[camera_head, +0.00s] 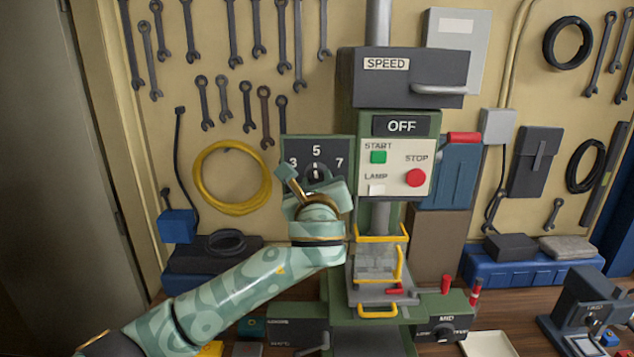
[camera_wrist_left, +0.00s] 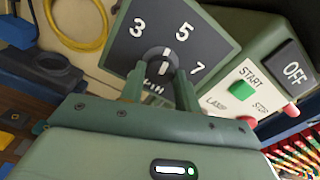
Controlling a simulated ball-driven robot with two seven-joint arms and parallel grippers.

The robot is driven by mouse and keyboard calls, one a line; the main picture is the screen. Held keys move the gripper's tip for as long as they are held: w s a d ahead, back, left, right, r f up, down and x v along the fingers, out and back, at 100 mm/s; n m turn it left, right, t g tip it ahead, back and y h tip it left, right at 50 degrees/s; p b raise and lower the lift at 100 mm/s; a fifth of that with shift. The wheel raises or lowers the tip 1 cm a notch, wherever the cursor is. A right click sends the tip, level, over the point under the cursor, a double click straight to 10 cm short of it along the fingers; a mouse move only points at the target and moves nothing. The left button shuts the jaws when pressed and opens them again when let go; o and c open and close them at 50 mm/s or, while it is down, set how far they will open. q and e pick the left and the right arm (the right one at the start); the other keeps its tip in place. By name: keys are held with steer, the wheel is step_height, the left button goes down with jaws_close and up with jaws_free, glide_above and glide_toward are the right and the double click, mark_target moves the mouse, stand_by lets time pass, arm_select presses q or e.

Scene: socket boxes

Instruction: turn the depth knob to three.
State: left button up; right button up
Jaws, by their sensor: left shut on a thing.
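The depth knob (camera_head: 316,171) is a dark round knob with a white mark, on a dark panel (camera_head: 295,147) numbered 3, 5 and 7. Its white mark points roughly up towards the 5; the exact angle is hard to tell. My left gripper (camera_head: 314,184) is at the knob from below and in front. In the left wrist view, the two green fingers of the left gripper (camera_wrist_left: 159,82) are shut on the knob (camera_wrist_left: 161,62), one on each side. The fingers hide part of the lettering under the knob. My right gripper is not in view.
Right of the dial is a panel with a green START button (camera_head: 378,157), a red STOP button (camera_head: 415,178) and a LAMP square (camera_head: 377,190). The SPEED box (camera_head: 400,85) juts out above. A yellow guard (camera_head: 381,238) stands below, close to my left wrist.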

arm_select(q)
steer(key=n, duration=0.5)
steer(key=shift+p, duration=0.3)
steer(key=shift+n, duration=2.4)
steer(key=shift+f, duration=0.1)
steer(key=o, duration=1)
steer(key=shift+s, duration=0.1)
